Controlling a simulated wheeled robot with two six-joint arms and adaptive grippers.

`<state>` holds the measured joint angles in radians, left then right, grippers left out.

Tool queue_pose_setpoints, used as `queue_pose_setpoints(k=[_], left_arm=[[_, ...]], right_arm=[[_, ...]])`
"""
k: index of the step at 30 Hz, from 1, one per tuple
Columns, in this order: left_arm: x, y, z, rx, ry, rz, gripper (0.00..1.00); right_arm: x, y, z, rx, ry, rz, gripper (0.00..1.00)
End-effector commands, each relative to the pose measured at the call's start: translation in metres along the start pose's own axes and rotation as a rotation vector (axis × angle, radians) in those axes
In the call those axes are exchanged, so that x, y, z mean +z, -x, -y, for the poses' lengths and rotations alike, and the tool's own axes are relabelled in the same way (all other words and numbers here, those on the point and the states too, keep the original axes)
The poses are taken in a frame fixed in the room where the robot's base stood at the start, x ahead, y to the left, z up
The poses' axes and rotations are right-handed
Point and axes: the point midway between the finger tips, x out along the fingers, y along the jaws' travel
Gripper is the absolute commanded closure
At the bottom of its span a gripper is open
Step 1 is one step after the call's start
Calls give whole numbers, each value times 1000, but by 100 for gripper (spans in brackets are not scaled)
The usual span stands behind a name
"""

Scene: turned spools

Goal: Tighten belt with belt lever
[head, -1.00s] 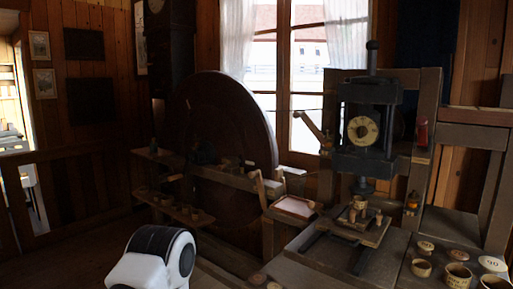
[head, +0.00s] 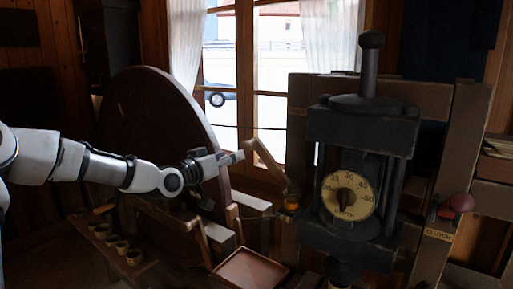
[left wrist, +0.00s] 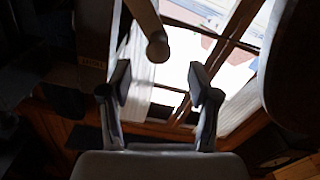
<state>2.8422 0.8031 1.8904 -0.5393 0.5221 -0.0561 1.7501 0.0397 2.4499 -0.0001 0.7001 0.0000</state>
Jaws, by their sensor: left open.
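The belt lever (head: 265,163) is a slanted wooden bar, pivoted low on the left post of the press, its upper end leaning left. My left gripper (head: 238,157) comes in from the left at the height of its upper end, close to it. In the left wrist view the gripper (left wrist: 161,82) is open and empty. The lever's rounded end (left wrist: 157,46) shows just beyond and between the fingertips, apart from them. A thin dark line, possibly the belt, runs between wheel and press. My right gripper is out of view.
A large dark wheel (head: 150,140) stands behind my left arm. The press has a round dial (head: 349,196). A red-knobbed lever (head: 461,202) above a clutch label is at the right. A shallow tray (head: 248,270) and several small cups (head: 121,247) on a shelf are below.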

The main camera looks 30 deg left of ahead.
Motion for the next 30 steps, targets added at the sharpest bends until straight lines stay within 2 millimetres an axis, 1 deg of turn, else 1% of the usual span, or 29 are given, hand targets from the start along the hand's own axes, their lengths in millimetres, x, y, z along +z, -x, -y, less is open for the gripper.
queue_pose_setpoints(k=[1,3,5,12,15,18,23,24,26,27,29,30], left_arm=[[-9,0,2,0,-1,-17,39],[-14,-6,2,-1,-5,-20,39],[-14,-15,2,-2,-8,-18,39],[-14,-60,1,0,-7,-15,39],[-13,-72,1,0,-5,-17,39],[-11,-76,1,2,-2,-18,39],[-11,-76,2,2,-1,-19,39],[-11,-76,2,2,-1,-18,42],[-10,-76,2,2,-1,-18,64],[-10,-76,2,2,-1,-18,78],[-10,-76,2,1,-1,-18,99],[-10,-76,2,1,-1,-18,100]], right_arm=[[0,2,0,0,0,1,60],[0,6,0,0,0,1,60],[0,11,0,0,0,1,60],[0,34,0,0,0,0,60],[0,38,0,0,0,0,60],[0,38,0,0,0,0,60],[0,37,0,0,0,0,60],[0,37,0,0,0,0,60],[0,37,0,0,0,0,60],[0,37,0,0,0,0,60],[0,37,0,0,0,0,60],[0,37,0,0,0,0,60]])
